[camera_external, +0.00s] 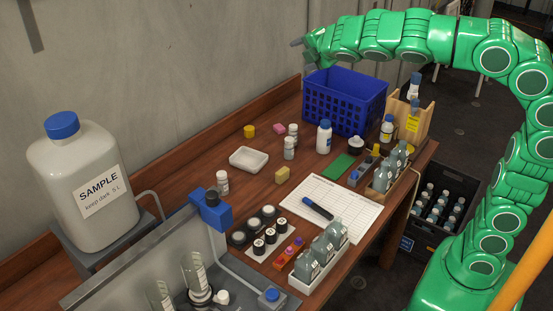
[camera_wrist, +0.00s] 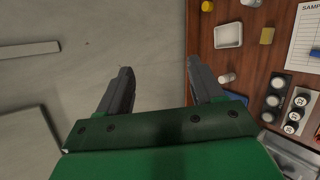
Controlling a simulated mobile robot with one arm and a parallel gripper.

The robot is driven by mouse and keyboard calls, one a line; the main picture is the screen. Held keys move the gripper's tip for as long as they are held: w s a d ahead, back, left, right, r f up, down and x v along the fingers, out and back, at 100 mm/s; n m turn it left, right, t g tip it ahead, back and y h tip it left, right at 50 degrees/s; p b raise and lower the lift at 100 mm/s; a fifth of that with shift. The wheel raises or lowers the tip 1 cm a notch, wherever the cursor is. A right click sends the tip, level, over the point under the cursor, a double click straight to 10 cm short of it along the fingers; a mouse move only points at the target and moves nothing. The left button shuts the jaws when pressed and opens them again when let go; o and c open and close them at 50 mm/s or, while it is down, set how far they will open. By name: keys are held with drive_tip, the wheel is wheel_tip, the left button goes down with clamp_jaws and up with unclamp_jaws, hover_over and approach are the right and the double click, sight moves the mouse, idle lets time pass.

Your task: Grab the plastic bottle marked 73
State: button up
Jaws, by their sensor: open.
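Several grey plastic bottles (camera_external: 320,250) with white labels stand in a white tray at the front of the bench. More grey bottles (camera_external: 385,172) stand in a wooden holder at the right. Others sit in a dark crate on the floor. The label numbers are too small to read, so I cannot tell which bottle is marked 73. My gripper (camera_external: 302,45) is raised above the back of the bench, left of the blue basket and apart from all bottles. In the wrist view my gripper (camera_wrist: 161,72) is open and empty, with wall and bench edge beyond it.
A blue basket (camera_external: 345,100) stands at the back. A large SAMPLE jug (camera_external: 85,180) stands at the left. The dark crate (camera_external: 465,183) is on the floor to the right. Small vials, a white dish (camera_external: 249,160) and a paper sheet (camera_external: 345,222) cover the bench middle.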

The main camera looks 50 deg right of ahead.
drive_tip(key=w+a+f+n+y, duration=0.1)
drive_tip(key=w+f+n, duration=0.45)
drive_tip(key=f, duration=0.55)
drive_tip(key=n+t+y, duration=0.2)
drive_tip(key=n+y, duration=0.1)
drive_tip(key=n, duration=1)
approach(292, 140)
drive_tip(key=x, duration=0.4)
drive_tip(key=shift+m, duration=0.25)
drive_tip(key=shift+x, duration=3.7)
drive_tip(key=shift+c, duration=0.4)
drive_tip(key=c, duration=1)
